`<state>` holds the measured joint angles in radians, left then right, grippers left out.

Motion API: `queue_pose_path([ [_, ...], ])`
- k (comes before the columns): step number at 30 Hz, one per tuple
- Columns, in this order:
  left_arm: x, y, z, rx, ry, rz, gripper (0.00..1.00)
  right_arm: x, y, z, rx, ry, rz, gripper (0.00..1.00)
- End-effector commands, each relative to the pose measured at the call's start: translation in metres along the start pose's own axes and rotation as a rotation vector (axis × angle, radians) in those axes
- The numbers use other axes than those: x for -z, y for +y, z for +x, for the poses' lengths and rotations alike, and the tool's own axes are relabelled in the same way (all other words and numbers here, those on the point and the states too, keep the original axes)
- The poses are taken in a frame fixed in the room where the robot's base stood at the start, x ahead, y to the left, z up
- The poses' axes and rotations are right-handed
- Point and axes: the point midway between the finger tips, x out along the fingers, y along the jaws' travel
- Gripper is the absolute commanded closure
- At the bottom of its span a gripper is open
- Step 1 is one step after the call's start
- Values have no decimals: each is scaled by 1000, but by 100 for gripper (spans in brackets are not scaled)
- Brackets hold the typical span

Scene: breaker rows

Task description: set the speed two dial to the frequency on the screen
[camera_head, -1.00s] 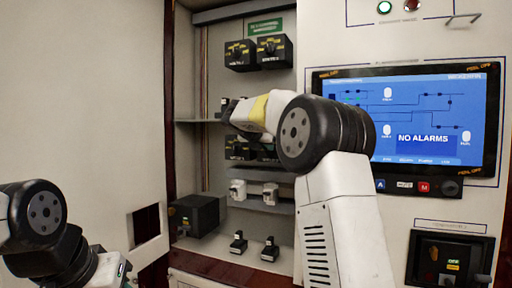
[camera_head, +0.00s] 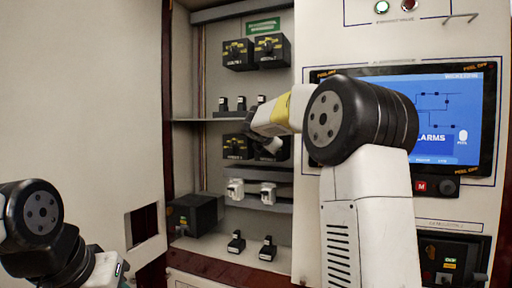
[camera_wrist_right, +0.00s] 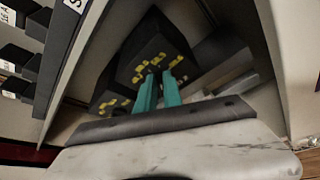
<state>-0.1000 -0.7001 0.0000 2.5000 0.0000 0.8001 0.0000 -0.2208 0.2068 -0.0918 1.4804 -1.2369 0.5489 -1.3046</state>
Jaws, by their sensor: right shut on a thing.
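Two black dial boxes with yellow marks sit under the middle shelf in the head view, a left one (camera_head: 235,147) and a right one (camera_head: 281,150). Their labels are too small to read surely. My right gripper (camera_head: 268,143) is at the right box, partly hidden by its own wrist. In the right wrist view its teal fingers (camera_wrist_right: 158,82) are close together on the face of a black box (camera_wrist_right: 155,45), shut on its dial knob, which is mostly hidden. The screen (camera_head: 445,125) is partly covered by my right arm; no frequency is readable.
Two more dial boxes (camera_head: 238,54) hang above. Small black breakers (camera_head: 241,103) stand on the middle shelf, white ones (camera_head: 268,193) and black ones (camera_head: 268,249) below. A black box (camera_head: 196,213) stands lower left. The cabinet's side wall is close to my right gripper.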

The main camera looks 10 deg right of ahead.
Motion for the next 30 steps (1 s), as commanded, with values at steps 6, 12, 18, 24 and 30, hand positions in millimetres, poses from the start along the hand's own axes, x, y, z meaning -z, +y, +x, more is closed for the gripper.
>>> queue_pose_path([
  [6,0,0,0,0,0,0,64,2,-3,0,-28,2,70,100],
  [12,0,0,0,0,0,0,64,2,-3,1,-37,1,94,100],
  [18,0,0,0,0,0,0,64,2,-4,1,-38,1,96,100],
  [24,0,0,0,0,0,0,64,2,-3,1,-38,2,95,79],
  [30,0,0,0,0,0,0,64,1,-3,0,-39,1,95,67],
])
